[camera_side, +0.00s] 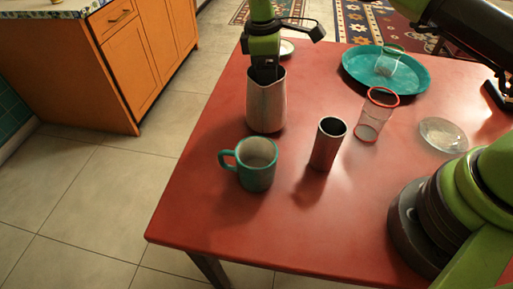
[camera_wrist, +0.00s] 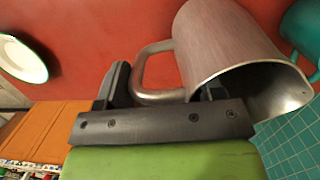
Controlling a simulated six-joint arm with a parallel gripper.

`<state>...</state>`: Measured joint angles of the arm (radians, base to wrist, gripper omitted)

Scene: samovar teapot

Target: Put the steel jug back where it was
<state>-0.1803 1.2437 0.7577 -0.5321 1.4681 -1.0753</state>
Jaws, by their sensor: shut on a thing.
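The steel jug (camera_side: 266,105) stands upright at the far left part of the red table in the side view. Its open mouth and handle fill the upper right of the wrist view (camera_wrist: 215,45). My gripper (camera_side: 266,72) is at the jug's far rim side, pointing down. The side view hides the handle and the fingertips. I cannot tell whether the jug's base touches the table.
A teal mug (camera_side: 256,173) stands in front of the jug. A dark-mouthed tumbler (camera_side: 326,150) and a red-rimmed glass (camera_side: 369,127) stand to its right. A teal tray (camera_side: 357,81) holds another glass. A clear dish (camera_side: 443,135) lies right. A white dish (camera_side: 287,48) is behind.

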